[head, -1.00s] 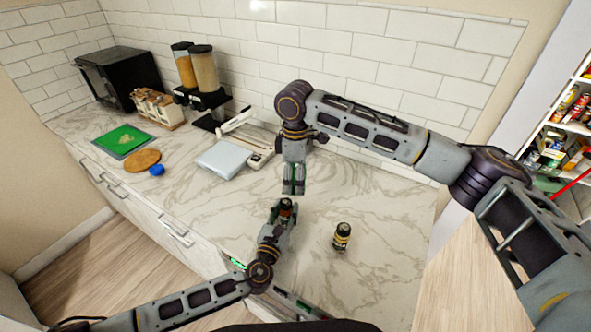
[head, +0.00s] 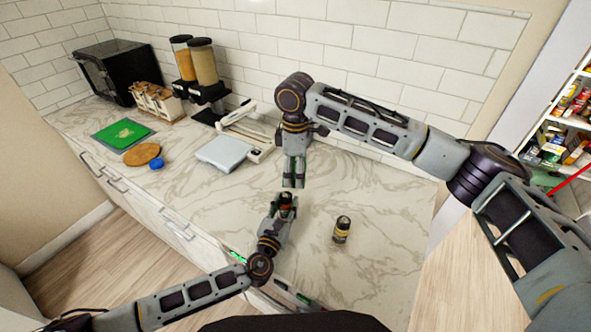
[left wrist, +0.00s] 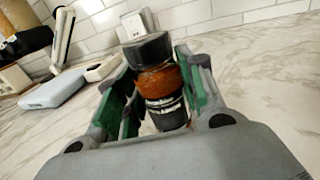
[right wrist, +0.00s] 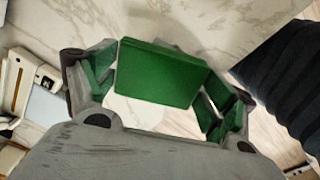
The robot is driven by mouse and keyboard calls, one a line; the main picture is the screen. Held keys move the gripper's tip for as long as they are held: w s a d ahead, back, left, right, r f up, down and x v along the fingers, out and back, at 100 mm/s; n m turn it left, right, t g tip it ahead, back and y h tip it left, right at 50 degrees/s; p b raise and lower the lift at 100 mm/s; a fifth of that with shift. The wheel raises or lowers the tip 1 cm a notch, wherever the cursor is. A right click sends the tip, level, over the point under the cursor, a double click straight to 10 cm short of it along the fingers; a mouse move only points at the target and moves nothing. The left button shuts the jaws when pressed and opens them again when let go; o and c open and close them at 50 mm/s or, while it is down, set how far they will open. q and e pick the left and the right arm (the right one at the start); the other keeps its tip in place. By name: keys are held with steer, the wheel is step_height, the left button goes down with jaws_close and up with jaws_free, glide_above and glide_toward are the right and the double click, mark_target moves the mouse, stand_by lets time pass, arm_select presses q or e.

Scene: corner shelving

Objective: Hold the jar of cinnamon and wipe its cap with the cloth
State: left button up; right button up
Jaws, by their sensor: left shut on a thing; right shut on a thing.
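The cinnamon jar (left wrist: 160,85) has a dark cap (left wrist: 147,48), orange-brown contents and a black label. My left gripper (head: 285,205) is shut around its body and holds it slightly tilted, cap up, over the counter. The same jar shows small in the head view (head: 286,199). My right gripper (head: 293,184) points down just above the jar in the head picture. In the right wrist view a flat green piece (right wrist: 162,72) sits between its fingers, apparently the cloth. I cannot tell whether it touches the cap.
A second dark jar (head: 342,229) stands on the marble counter (head: 390,220) to the right. Dispensers (head: 203,62) stand behind.

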steer(key=shift+f, duration=0.15)
step_height(320, 180, down, 7)
steer(key=shift+f, duration=0.2)
steer(key=shift+a+f, duration=0.25)
steer(key=shift+a, duration=0.45)
steer(key=shift+c, duration=0.4)
steer(key=shift+a, duration=2.15)
glide_toward(291, 195)
steer(key=shift+d+r, duration=0.6)
steer(key=shift+d, duration=0.05)
arm_select(q)
steer(key=o, duration=1.2)
steer(key=shift+c, duration=0.2)
arm_select(e)
steer(key=shift+s, duration=0.1)
